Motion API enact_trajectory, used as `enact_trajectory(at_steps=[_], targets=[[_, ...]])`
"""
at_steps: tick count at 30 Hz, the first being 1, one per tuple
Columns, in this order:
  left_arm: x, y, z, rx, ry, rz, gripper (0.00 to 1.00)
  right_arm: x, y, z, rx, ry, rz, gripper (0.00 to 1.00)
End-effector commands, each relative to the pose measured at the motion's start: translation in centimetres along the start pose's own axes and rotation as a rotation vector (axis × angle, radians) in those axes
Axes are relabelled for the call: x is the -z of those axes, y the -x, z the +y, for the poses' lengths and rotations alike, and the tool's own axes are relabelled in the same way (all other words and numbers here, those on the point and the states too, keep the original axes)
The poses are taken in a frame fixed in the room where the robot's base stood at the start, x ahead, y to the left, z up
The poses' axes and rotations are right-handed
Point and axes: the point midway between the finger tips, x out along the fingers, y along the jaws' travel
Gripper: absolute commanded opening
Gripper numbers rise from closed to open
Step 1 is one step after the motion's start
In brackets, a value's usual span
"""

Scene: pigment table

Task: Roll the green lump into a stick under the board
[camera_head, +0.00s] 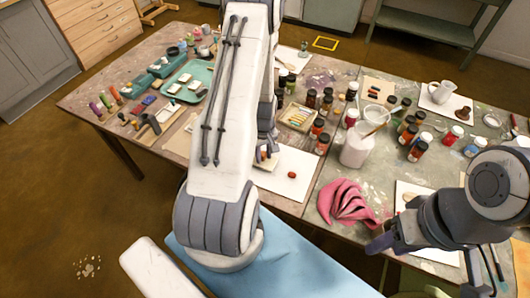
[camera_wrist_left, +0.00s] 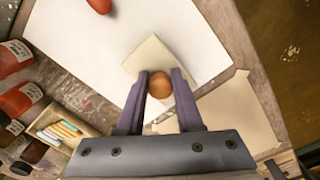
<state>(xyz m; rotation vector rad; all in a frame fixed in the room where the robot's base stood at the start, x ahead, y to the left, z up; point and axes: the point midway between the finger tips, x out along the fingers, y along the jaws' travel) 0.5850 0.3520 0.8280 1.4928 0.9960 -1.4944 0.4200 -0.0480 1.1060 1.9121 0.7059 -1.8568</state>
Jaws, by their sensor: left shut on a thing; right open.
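My left gripper (camera_wrist_left: 160,82) is shut on the round brown knob (camera_wrist_left: 159,88) of a small pale square board (camera_wrist_left: 146,55). The board is over the white sheet (camera_wrist_left: 95,42); I cannot tell whether it touches it. In the head view my left arm hides most of this gripper (camera_head: 265,158). The green lump is not visible in either view; whether it is under the board cannot be seen. A red lump (camera_head: 291,175) lies on the sheet and also shows at the top of the wrist view (camera_wrist_left: 100,6). My right gripper (camera_head: 380,243) is open and empty at the lower right.
A tray of coloured sticks (camera_head: 299,116) and several jars stand behind the sheet. A white jug-like container (camera_head: 357,147) and a crumpled pink cloth (camera_head: 346,203) are to the right. A teal tray (camera_head: 187,82) is at the left. The sheet around the red lump is clear.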

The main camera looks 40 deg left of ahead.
Motion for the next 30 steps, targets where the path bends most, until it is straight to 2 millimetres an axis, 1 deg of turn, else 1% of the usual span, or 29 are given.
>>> enact_trajectory(at_steps=[30], targets=[[-2.1, 0.0, -2.9, 0.001, 0.001, -0.001, 0.00, 0.0, 0.2, 0.0, 0.000, 0.000, 0.000, 0.50]])
